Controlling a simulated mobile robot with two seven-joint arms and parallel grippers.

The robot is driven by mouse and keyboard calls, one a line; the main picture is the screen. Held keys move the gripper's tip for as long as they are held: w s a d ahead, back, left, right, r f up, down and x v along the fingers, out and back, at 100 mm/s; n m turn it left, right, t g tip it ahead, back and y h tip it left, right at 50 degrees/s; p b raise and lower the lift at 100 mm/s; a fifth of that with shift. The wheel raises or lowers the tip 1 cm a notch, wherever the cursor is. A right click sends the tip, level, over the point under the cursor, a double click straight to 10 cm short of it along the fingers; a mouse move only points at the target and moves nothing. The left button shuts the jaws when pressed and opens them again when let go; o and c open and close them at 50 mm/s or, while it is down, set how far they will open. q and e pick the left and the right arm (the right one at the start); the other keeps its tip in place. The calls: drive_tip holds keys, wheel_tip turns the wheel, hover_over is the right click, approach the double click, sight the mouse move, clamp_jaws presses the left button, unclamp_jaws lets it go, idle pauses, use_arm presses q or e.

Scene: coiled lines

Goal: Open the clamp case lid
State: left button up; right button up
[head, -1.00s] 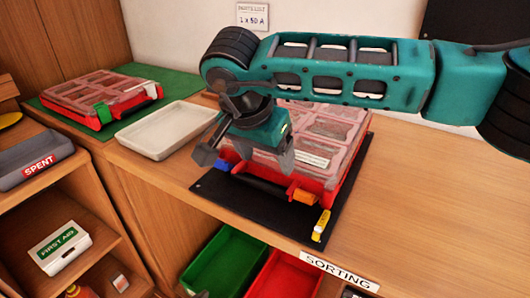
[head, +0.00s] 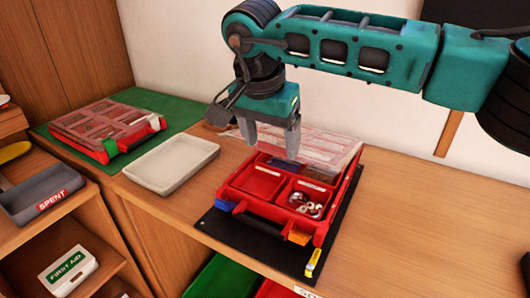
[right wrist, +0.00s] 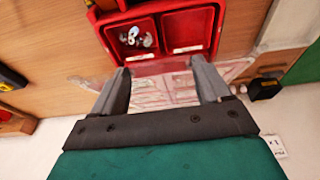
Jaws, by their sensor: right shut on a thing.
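The red clamp case (head: 290,220) sits on a black mat (head: 235,232) on the wooden counter. Its clear lid (head: 325,147) is swung up and back at the rear, so open red compartments show at the front. One compartment holds small metal parts (head: 305,203), also visible in the right wrist view (right wrist: 137,38). Blue (head: 225,205) and orange (head: 299,238) latches are on the case front. My right gripper (head: 268,146) is above the back of the case, shut on the lid, which shows between its fingers in the right wrist view (right wrist: 165,92). My left gripper is not in view.
A white tray (head: 170,186) lies left of the case. A second red case (head: 105,130) with a clear lid is on a green mat (head: 180,115). A grey SPENT bin (head: 40,190) is at far left. The counter right of the case is clear.

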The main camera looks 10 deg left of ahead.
drive_tip(key=w+r, duration=0.1)
drive_tip(key=r, duration=0.1)
drive_tip(key=w+d+r+p, duration=0.1)
drive_tip(key=r, duration=0.1)
drive_tip(key=w+r, duration=0.2)
drive_tip(key=shift+w+d+r, duration=0.1)
drive_tip(key=shift+d+r, duration=0.3)
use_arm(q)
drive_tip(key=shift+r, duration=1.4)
use_arm(e)
drive_tip(key=shift+w+d+r, duration=0.25)
drive_tip(key=shift+w+r, duration=0.3)
drive_tip(key=shift+r, duration=0.05)
